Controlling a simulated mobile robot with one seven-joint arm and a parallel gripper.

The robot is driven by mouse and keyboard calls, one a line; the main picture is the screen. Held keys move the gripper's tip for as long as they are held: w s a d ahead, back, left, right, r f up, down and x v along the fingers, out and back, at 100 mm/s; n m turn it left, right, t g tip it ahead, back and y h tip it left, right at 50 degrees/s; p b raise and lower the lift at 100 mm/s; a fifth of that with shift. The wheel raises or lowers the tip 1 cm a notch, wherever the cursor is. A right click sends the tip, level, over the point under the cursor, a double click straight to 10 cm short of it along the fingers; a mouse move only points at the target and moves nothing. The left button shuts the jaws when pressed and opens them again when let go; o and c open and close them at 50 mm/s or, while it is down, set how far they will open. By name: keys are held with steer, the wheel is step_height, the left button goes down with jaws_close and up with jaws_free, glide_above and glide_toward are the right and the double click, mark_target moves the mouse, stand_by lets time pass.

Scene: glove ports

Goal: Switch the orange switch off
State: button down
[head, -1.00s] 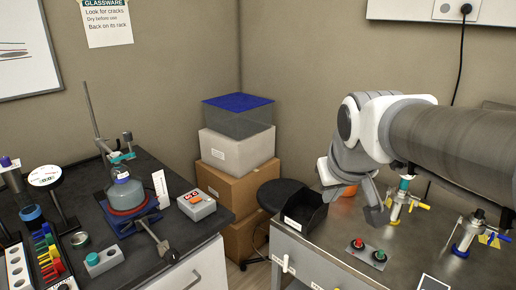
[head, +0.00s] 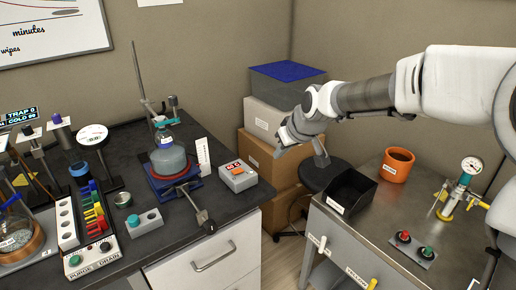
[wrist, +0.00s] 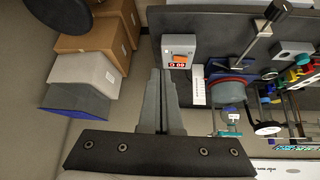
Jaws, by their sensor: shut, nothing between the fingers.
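The orange switch (head: 239,172) sits on top of a small grey box (head: 238,184) near the right end of the black bench, in the head view.
A flask on a blue stand (head: 174,187), with a rod and knob in front, stands left of the box. A white thermometer card (head: 203,158) is close behind it. Stacked boxes (head: 271,160) and a black stool stand to the right. A metal table (head: 345,226) holds a black bin.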

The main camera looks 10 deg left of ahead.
steer(key=w+a+f+n+y, duration=0.1)
steer(key=w+a+y, duration=0.1)
steer(key=a, duration=0.5)
steer(key=shift+w+a+g+y, duration=0.3)
steer(key=shift+w+a+y, duration=0.1)
steer(key=shift+w, duration=0.3)
glide_above(238, 171)
steer(key=s+d, duration=0.1)
step_height(238, 171, down, 7)
steer(key=shift+s+r, duration=0.1)
steer(key=shift+r, duration=0.05)
steer(key=f, duration=0.3)
steer(key=shift+a+f+b, duration=0.25)
steer(key=shift+b, duration=0.05)
steer(key=shift+f, duration=0.45)
